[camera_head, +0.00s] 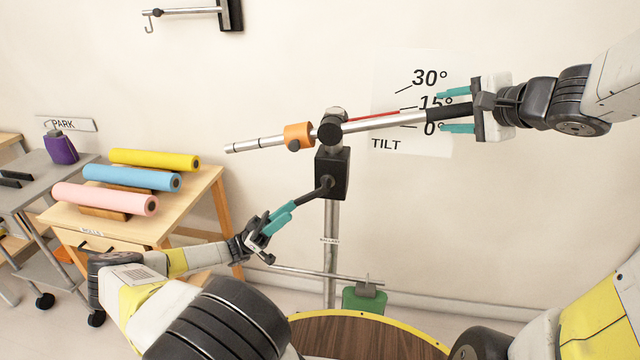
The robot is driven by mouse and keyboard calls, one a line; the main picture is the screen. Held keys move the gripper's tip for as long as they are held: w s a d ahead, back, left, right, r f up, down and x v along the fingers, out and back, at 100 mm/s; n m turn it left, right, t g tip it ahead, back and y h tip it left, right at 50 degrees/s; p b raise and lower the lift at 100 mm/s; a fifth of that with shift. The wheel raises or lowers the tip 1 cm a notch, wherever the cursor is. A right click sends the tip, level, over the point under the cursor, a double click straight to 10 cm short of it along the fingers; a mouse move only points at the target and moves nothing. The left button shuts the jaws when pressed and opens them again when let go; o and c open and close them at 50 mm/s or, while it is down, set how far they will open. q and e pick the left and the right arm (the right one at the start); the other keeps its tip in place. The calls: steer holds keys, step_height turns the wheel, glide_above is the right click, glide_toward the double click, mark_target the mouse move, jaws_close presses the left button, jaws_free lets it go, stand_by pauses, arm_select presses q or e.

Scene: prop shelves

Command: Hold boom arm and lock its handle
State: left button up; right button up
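The boom arm (380,122) is a silver rod with a black grip at its right end and an orange collar (298,135) left of the pivot. It slopes up to the right on an upright stand (331,250). Its red pointer (385,115) lies near the 15° mark of the TILT chart (385,80). My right gripper (456,110) is around the black grip, with teal fingers above and below and gaps visible. The black lock handle (312,196) slants down-left from the black clamp block (333,172). My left gripper (281,216) has its teal fingers close together on the handle's lower end.
A wooden table (205,200) at left holds yellow, blue and pink rolls. A grey cart (35,175) with a purple container stands further left. A round brown table (365,335) is below the stand, near a green object (364,300). A hooked rod hangs on the wall above.

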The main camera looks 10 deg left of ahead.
steer(key=shift+o, duration=0.3)
steer(key=s, duration=1.1)
stand_by(0.5)
